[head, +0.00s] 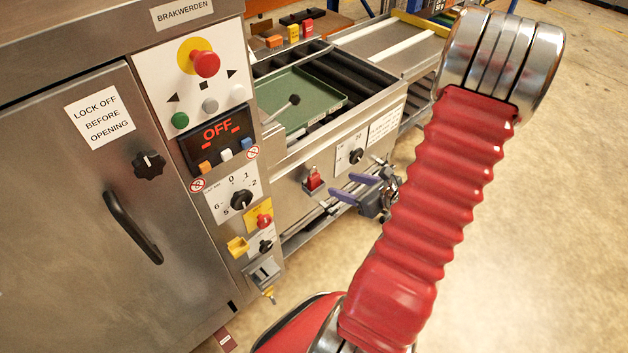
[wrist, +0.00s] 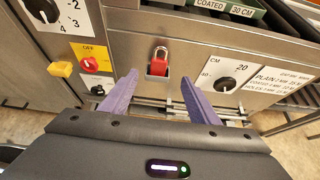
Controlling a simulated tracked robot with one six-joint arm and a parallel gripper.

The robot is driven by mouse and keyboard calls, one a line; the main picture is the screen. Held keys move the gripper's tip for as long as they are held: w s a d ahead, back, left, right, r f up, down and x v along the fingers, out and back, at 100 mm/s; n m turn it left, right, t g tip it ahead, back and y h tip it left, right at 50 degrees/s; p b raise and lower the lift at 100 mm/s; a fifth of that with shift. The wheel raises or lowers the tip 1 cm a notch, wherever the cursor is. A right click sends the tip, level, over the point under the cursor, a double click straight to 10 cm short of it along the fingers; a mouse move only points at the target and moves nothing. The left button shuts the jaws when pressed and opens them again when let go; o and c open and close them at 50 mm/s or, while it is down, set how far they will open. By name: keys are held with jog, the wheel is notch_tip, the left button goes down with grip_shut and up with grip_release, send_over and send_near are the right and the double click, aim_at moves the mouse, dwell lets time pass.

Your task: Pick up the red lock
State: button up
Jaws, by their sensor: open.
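The red lock (head: 313,179) is a small red padlock with a silver shackle on the front metal panel of the machine, left of a black dial. It also shows in the wrist view (wrist: 158,67), upright against the panel, at top centre. My gripper (head: 362,188) has purple fingers, held apart, in front of the panel and to the right of the lock in the head view. In the wrist view the gripper (wrist: 160,88) is open, with one finger on each side below the lock. The fingers are empty and do not appear to touch it.
A dial marked CM (wrist: 233,78) is to the right of the lock. A yellow plate with a red knob (wrist: 93,62) and a yellow block (wrist: 62,69) are to the left. Metal rails (wrist: 180,104) run below the lock. A green tray (head: 300,101) sits above the panel.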

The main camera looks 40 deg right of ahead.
send_near(314, 176)
jog(key=shift+x, duration=1.6)
jog(key=shift+d+f, duration=0.1)
jog(key=shift+x, duration=2.55)
jog(key=shift+c, duration=0.5)
jog(key=c, duration=1.1)
